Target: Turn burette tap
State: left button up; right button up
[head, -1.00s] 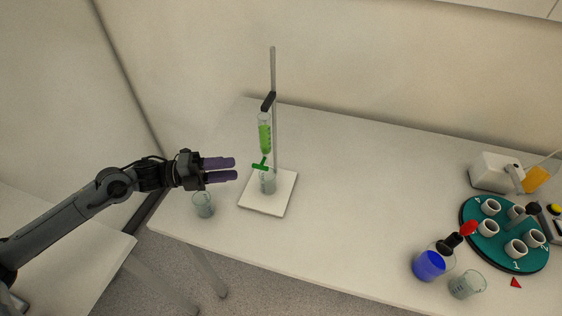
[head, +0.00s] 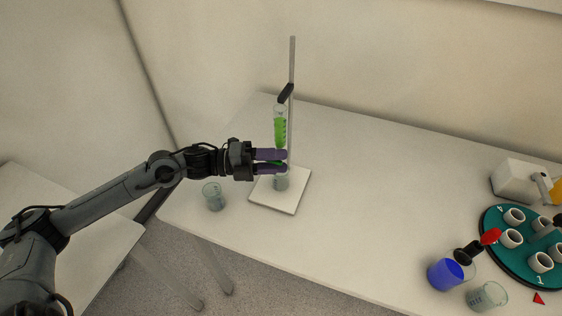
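The burette (head: 280,128) holds green liquid and is clamped upright on a stand (head: 292,65) with a white base plate (head: 290,200). Its green tap is mostly hidden behind my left gripper. My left gripper (head: 284,162) has its two purple fingers at tap height, one above the other in the picture with a narrow gap between them. A bit of green shows between the fingers, but I cannot tell whether they touch the tap. My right gripper is not in view.
Another empty beaker (head: 213,196) stands at the table's left edge. At the right are a blue-filled flask (head: 445,273), a beaker (head: 486,296) and a teal round rack (head: 494,226) with several cups. The middle of the table is clear.

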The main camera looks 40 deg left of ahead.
pick_arm(q)
jog(key=shift+w+d, duration=0.45)
jog(key=shift+d, duration=0.1)
jog(key=shift+c, duration=0.3)
